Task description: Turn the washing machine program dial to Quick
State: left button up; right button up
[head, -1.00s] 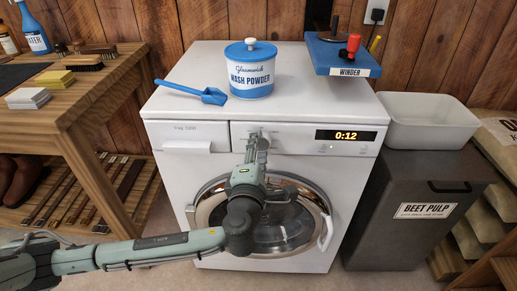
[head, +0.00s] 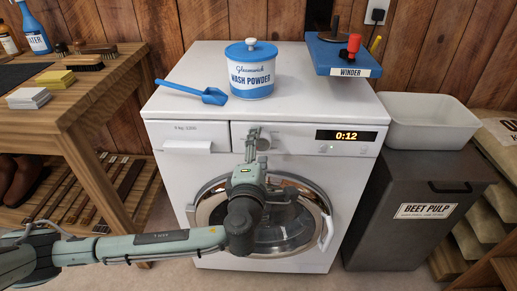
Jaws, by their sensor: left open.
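The white washing machine (head: 355,220) stands in the middle of the head view, its front facing me. Its program dial (head: 263,144) is on the control panel, left of the display (head: 346,135) that reads 0:12. My left gripper (head: 254,134) is open, its fingers raised in front of the panel at the dial. The fingers partly cover the dial, so its markings and pointer cannot be read, and I cannot tell whether they touch it. My left arm crosses in front of the round door. My right gripper is not in view.
A wash powder tin (head: 251,72) and a blue scoop (head: 200,93) are on the machine's top. A blue winder (head: 343,55) sits at its back right. A wooden bench (head: 95,92) stands left; a dark beet pulp bin (head: 400,235) with a white tub (head: 428,118) stands right.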

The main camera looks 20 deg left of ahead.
pick_arm(q)
jog(key=v, duration=1.2)
